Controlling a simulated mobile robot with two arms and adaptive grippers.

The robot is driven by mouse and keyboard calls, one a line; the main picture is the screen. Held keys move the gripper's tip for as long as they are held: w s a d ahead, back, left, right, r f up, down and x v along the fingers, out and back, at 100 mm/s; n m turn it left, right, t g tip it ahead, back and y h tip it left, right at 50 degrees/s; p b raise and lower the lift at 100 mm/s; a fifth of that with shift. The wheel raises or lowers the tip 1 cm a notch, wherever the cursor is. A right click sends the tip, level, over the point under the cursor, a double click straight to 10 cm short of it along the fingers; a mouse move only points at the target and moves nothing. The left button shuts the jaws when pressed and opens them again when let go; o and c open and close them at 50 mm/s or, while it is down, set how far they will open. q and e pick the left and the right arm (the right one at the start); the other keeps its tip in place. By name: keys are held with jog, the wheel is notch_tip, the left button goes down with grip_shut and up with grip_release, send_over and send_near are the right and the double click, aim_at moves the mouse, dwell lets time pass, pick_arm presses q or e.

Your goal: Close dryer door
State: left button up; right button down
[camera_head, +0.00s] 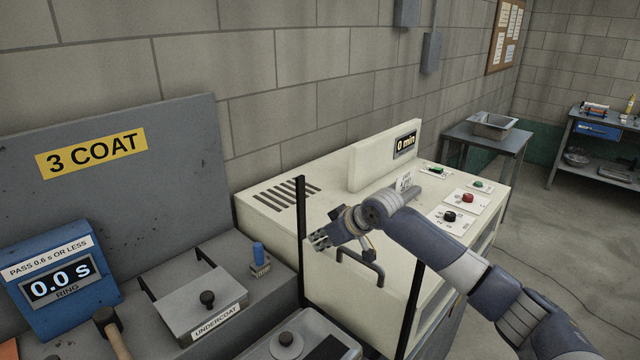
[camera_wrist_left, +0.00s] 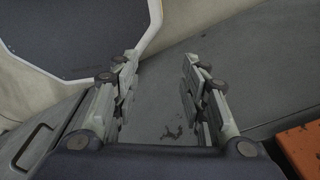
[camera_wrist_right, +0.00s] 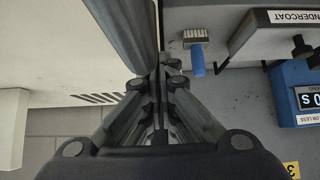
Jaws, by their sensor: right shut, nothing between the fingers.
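The dryer (camera_head: 330,205) is the cream machine with a "0 min" display (camera_head: 405,145) in the head view. Its front panel (camera_head: 340,290) bears a dark bar handle (camera_head: 362,264) between two black upright posts. Whether this panel is the door, and how far it is open, I cannot tell. My right gripper (camera_head: 318,240) is shut and empty, pointing left near the left post (camera_head: 301,235), above and left of the handle. In the right wrist view its fingers (camera_wrist_right: 160,75) meet. My left gripper (camera_wrist_left: 160,65) is open and empty over a grey surface, outside the head view.
Left of the dryer is a grey bench with an undercoat lidded box (camera_head: 200,300), a blue-handled brush (camera_head: 259,260), a hammer (camera_head: 112,330) and a blue timer (camera_head: 60,285). Buttons (camera_head: 468,198) sit on the dryer's right top. An orange block (camera_wrist_left: 300,148) lies near my left gripper.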

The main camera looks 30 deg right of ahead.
jog(key=shift+f, duration=0.8)
jog(key=shift+s, duration=0.1)
jog(key=shift+f, duration=0.15)
notch_tip(320, 180, up, 5)
jog(key=p, duration=0.4)
jog(key=shift+p, duration=0.35)
jog(key=shift+s+d+b, duration=0.25)
jog(key=shift+s+b, duration=0.05)
jog(key=shift+b, duration=0.35)
jog(key=b+v, duration=0.3)
jog(key=v, duration=0.5)
jog(key=shift+w+a, duration=0.1)
jog(key=shift+s+r, duration=0.4)
jog(key=shift+r, duration=0.15)
